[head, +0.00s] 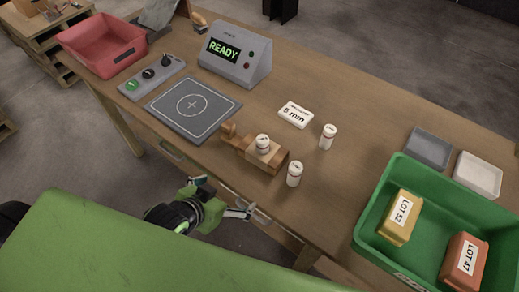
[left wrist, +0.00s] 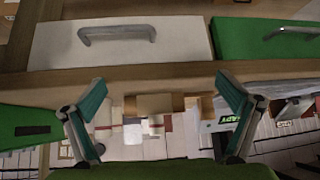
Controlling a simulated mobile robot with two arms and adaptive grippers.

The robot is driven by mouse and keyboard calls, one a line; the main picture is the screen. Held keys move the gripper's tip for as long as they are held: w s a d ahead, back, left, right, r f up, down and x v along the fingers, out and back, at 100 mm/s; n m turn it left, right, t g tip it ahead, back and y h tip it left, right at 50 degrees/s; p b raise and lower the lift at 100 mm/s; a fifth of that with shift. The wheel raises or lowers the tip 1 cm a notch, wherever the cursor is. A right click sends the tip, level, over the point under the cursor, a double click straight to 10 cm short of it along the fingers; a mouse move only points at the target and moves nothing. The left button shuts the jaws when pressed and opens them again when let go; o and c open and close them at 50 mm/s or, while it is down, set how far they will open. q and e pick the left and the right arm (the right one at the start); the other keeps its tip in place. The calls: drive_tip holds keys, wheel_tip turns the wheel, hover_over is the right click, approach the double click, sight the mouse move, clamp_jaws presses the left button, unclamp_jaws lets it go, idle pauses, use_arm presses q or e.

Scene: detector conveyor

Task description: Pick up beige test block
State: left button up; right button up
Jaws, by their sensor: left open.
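No block in view is plainly marked as the beige test block. A pale plate labelled 5 mm (head: 295,114) lies flat on the table in the head view. A yellow-tan block labelled LOT 52 (head: 399,218) and an orange-brown one labelled LOT 47 (head: 463,262) sit in the green crate (head: 366,212). My left gripper (head: 222,198) is open and empty, off the table's near edge by the drawers. Its two fingers (left wrist: 160,118) stand wide apart in the left wrist view. My right gripper is not in view.
A wooden piece (head: 270,160) bears a small white vial (head: 263,143), with vials (head: 294,174) (head: 328,136) beside it. A READY display (head: 235,62), grey pad (head: 214,113), red bin (head: 101,52) and small grey and white trays (head: 428,148) (head: 478,175) stand around. Drawer handles (left wrist: 116,34) project.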

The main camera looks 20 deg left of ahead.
use_arm(q)
drive_tip(key=w+r+t, duration=0.1)
drive_tip(key=w+r+h, duration=0.1)
drive_tip(key=shift+w+r+t, duration=0.2)
drive_tip(key=shift+r+t, duration=0.1)
drive_tip(key=shift+t, duration=0.1)
drive_tip(key=t+h, duration=0.1)
drive_tip(key=t, duration=0.1)
approach(259, 150)
drive_tip(key=shift+a+f+m, duration=0.25)
drive_tip(key=shift+f+m, duration=0.15)
drive_tip(key=shift+f, duration=0.25)
drive_tip(key=shift+w+r+t+h, duration=0.1)
drive_tip(key=shift+w+t+h, duration=0.1)
drive_tip(key=shift+t+h, duration=0.15)
drive_tip(key=p+x, duration=0.1)
drive_tip(key=x, duration=0.7)
drive_tip(key=shift+w, duration=0.1)
drive_tip(key=shift+w+d+f+p, duration=0.3)
drive_tip(key=shift+w+p, duration=0.1)
drive_tip(key=shift+w, duration=0.1)
drive_tip(key=p+x, duration=0.1)
drive_tip(key=x, duration=0.3)
drive_tip(key=shift+s+f, duration=0.1)
drive_tip(key=shift+f, duration=0.1)
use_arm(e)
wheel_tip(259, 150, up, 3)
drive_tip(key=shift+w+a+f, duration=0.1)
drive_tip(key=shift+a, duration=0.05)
